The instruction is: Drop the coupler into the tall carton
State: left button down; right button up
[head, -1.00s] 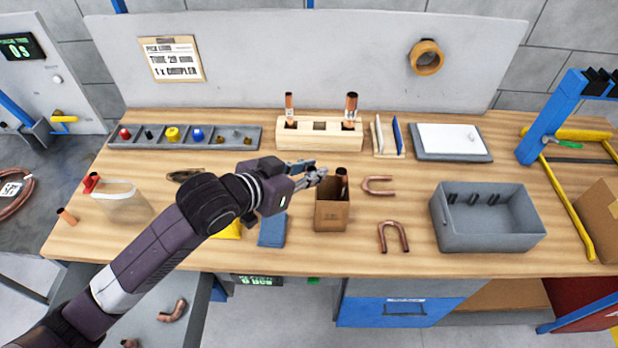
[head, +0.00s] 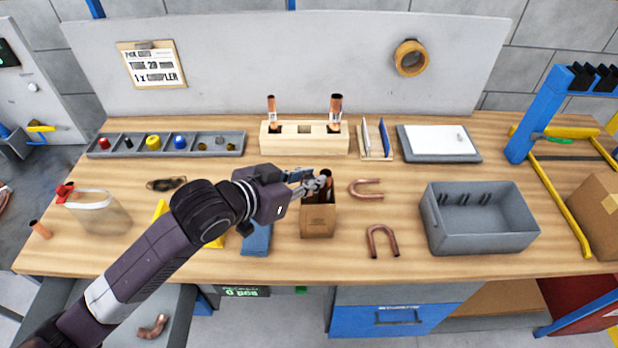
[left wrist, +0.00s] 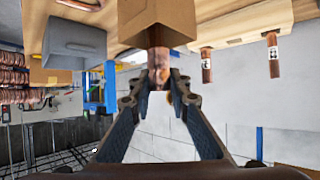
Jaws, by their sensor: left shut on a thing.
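The tall carton (head: 318,222) is a small brown open-topped box standing near the front middle of the bench, with copper tube showing at its opening. My left gripper (head: 322,184) is over the carton's opening. In the left wrist view its fingers (left wrist: 160,84) are closed on a short copper piece, the coupler (left wrist: 159,74). My right gripper is not in view.
Two U-shaped copper bends (head: 382,241) lie right of the carton, beside a grey bin (head: 482,235). A wooden block (head: 304,141) with upright tubes stands behind. A blue packet (head: 257,240) lies close on the left. A parts tray (head: 165,150) is at the back left.

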pick_arm(q)
jog(key=shift+f+b, duration=0.3)
jog(key=shift+f, duration=0.15)
jog(key=shift+f, duration=0.5)
jog(key=c, duration=1.7)
grip_release()
jog(key=shift+c, duration=0.2)
jog(key=shift+a, duration=0.1)
jog(key=v, duration=1.2)
